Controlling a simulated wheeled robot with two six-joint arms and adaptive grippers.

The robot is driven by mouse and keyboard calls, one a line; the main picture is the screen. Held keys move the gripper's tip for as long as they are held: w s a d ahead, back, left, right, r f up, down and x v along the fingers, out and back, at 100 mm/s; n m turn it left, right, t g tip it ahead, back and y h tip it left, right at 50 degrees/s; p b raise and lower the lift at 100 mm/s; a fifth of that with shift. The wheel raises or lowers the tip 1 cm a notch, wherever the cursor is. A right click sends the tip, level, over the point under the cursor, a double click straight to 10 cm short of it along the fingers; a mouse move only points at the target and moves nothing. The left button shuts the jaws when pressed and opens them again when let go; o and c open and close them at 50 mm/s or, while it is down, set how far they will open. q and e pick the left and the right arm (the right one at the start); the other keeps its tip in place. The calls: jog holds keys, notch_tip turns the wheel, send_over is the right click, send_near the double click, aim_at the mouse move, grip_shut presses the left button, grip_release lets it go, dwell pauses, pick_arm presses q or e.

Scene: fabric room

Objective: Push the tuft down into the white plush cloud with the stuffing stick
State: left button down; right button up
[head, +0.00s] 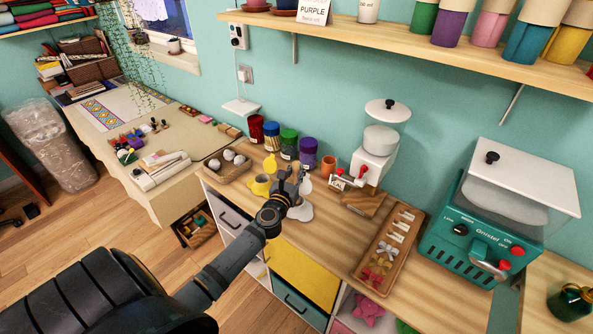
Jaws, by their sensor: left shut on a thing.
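My left gripper (288,184) reaches over the wooden counter from the lower left. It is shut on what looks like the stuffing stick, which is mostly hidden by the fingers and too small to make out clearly. Whether the stick touches the cloud is hidden. My right gripper is not in view.
Several coloured jars (289,144) stand behind. A hand-cranked machine (374,160), a wooden tray (386,252) with bows and a teal machine (479,233) stand right. Bare counter lies in front of the cloud.

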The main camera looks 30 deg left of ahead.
pick_arm(q)
jog(key=shift+f+b, duration=0.55)
jog(key=shift+f, duration=0.15)
dwell(0.8)
notch_tip(320, 180, up, 11)
jog(key=p, duration=1.1)
jog(key=shift+r, duration=0.2)
jog(key=shift+f, duration=0.15)
